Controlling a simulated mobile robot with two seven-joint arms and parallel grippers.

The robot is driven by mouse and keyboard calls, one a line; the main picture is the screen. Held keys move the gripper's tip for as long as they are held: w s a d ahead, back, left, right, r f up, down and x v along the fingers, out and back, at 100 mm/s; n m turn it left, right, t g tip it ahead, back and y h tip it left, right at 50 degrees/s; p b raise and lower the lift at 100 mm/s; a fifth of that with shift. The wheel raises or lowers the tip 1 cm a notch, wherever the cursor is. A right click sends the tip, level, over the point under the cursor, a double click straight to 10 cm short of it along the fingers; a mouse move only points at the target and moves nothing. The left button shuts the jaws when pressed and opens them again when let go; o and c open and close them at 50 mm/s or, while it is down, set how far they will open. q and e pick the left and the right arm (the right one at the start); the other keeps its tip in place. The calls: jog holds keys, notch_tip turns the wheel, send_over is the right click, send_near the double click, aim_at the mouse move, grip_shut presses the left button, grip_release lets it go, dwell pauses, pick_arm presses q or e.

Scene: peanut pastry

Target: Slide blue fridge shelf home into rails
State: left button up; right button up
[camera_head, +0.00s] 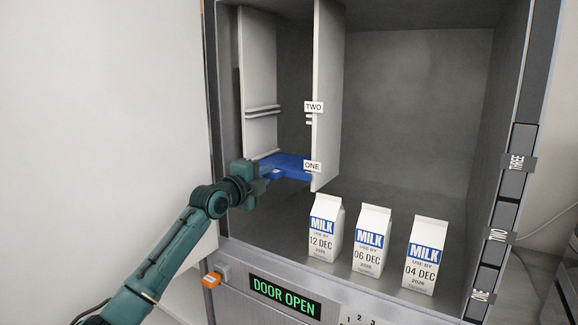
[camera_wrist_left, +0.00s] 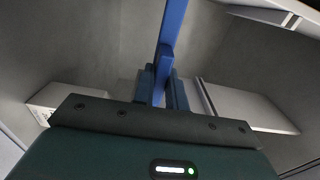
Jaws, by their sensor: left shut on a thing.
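The blue shelf (camera_head: 290,166) lies roughly level inside the fridge, low between two pale upright side panels, at the height of the label ONE (camera_head: 312,166). My left gripper (camera_head: 262,174) is at its front left and is shut on its front part. In the left wrist view the shelf (camera_wrist_left: 172,30) shows edge-on as a blue strip between the two fingers of the gripper (camera_wrist_left: 161,88). The left panel (camera_head: 260,80) carries rails (camera_head: 262,110). The right panel (camera_head: 327,90) hides part of the shelf, so I cannot tell how its far edges sit. My right gripper is not in view.
Three milk cartons, dated 12 DEC (camera_head: 325,226), 06 DEC (camera_head: 371,240) and 04 DEC (camera_head: 425,255), stand on the fridge floor to the right. A DOOR OPEN display (camera_head: 285,297) is below. The fridge space right of the panels is clear above the cartons.

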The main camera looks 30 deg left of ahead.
pick_arm(q)
grip_shut()
jog(key=shift+s, duration=0.65)
dwell(0.4)
jog(key=s+a+b, duration=0.1)
jog(key=s+b, duration=0.4)
jog(key=s, duration=1)
jog(key=shift+s+a+f, duration=0.15)
jog(key=shift+s, duration=0.2)
dwell(1.5)
